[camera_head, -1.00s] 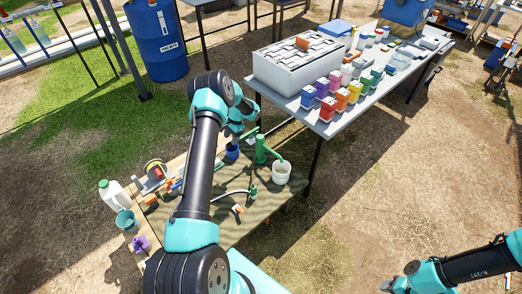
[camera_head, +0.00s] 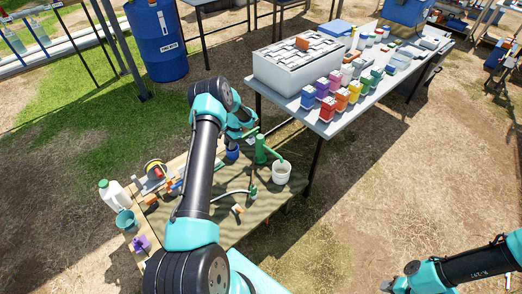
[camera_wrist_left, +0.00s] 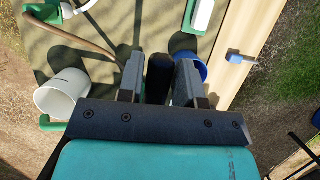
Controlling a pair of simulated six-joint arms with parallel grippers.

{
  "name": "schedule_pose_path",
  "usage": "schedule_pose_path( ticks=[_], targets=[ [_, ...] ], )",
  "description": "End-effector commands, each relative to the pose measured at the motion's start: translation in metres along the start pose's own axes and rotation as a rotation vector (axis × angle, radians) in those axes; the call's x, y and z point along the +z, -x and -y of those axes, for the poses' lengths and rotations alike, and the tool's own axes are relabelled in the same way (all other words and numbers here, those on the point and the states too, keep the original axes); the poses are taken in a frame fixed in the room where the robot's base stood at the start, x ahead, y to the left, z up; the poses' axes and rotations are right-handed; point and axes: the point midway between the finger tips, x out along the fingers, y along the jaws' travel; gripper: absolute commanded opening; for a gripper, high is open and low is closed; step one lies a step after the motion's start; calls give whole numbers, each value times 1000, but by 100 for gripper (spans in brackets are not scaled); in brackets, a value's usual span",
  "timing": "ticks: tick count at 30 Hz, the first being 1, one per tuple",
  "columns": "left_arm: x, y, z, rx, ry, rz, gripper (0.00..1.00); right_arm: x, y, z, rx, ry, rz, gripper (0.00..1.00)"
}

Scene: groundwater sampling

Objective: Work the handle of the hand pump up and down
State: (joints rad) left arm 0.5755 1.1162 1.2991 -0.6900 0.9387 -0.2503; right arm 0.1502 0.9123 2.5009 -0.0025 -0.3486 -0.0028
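The green hand pump (camera_head: 261,152) stands on the low table, its spout over a white bucket (camera_head: 281,173). Its handle (camera_head: 250,132) reaches up and left toward my left gripper (camera_head: 244,123), which is partly hidden by my arm. In the left wrist view, the dark handle grip (camera_wrist_left: 160,72) lies between the two fingers of my left gripper (camera_wrist_left: 158,84), with hardly any gap on either side. The white bucket (camera_wrist_left: 62,93) is at the left there. My right gripper (camera_head: 393,286) is at the bottom right, cut off and too small to read.
A blue cup (camera_head: 232,153) stands left of the pump; it shows behind the fingers in the left wrist view (camera_wrist_left: 190,60). A hose (camera_head: 230,193), a hose reel (camera_head: 155,171) and a white jug (camera_head: 114,194) are on or beside the low table. A grey table (camera_head: 338,122) with several coloured bottles stands behind right.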

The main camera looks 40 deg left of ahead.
Motion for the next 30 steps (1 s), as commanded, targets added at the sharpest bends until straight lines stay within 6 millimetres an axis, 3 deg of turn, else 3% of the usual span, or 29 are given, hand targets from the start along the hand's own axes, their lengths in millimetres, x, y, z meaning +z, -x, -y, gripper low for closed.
schedule_pose_path(
  ticks=[7, 14, 30],
  targets=[
    [0, 0, 0, 0, 0, 0, 8, 0, 0, 0, 0, 0, 0, 43],
    [-2, 7, 0, -1, -2, 42, 9, 0, 0, 0, 0, 0, 0, 43],
    [-7, 60, 0, -5, 0, 344, 8, 0, 0, 0, 0, 0, 0, 43]
  ],
)
